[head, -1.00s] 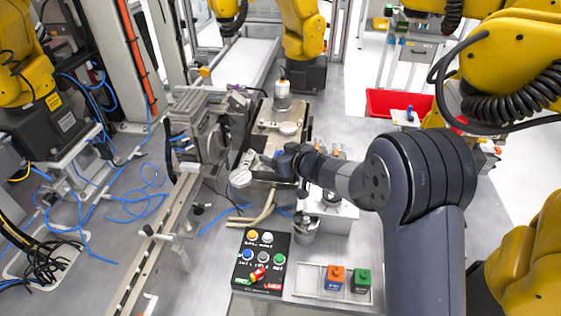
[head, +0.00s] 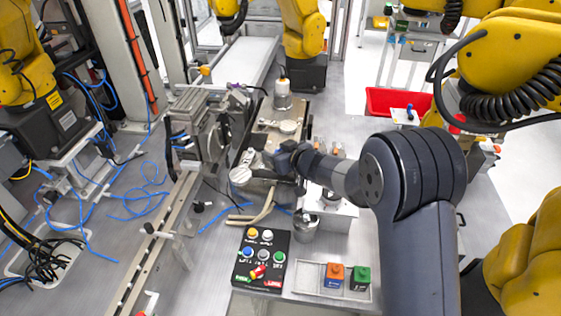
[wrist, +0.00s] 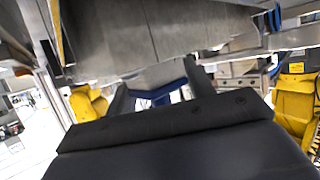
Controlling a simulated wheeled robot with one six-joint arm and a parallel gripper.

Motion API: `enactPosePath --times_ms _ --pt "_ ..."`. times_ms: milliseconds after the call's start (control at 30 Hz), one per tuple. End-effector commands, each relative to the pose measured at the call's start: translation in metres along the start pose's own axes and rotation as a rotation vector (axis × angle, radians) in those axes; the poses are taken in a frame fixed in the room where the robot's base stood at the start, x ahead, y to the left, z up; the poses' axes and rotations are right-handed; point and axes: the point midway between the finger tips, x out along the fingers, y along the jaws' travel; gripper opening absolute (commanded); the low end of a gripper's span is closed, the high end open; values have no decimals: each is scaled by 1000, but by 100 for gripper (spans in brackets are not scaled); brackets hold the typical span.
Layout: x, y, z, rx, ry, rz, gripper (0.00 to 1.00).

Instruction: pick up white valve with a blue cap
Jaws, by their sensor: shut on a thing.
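My gripper (head: 272,160) is low over the middle of the work cell, beside the metal fixture. I take this as the white valve with a blue cap (wrist: 160,96). It is mostly hidden by the fingers and my wrist, and in the head view I cannot make it out. My gripper is shut on it. I cannot tell whether it still touches what is under it.
A metal fixture (head: 205,130) stands close left of my gripper. A metal cup (head: 305,228) and a button panel (head: 262,258) are nearer. A blue-topped piece (head: 409,112) stands by the red bin (head: 385,102). Yellow robot arms surround the cell.

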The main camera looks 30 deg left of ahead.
Motion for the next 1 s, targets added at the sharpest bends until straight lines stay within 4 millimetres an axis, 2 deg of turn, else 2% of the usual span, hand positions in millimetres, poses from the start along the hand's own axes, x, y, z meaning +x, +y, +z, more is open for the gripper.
enactPosePath --times_ms 267,700,833,1000 --pt "-3 0 -8 -1 3 0 26" --pt "-34 0 -83 -2 3 1 26" --pt "-38 0 -92 0 1 0 26" --pt "-39 0 -93 -1 1 0 26"
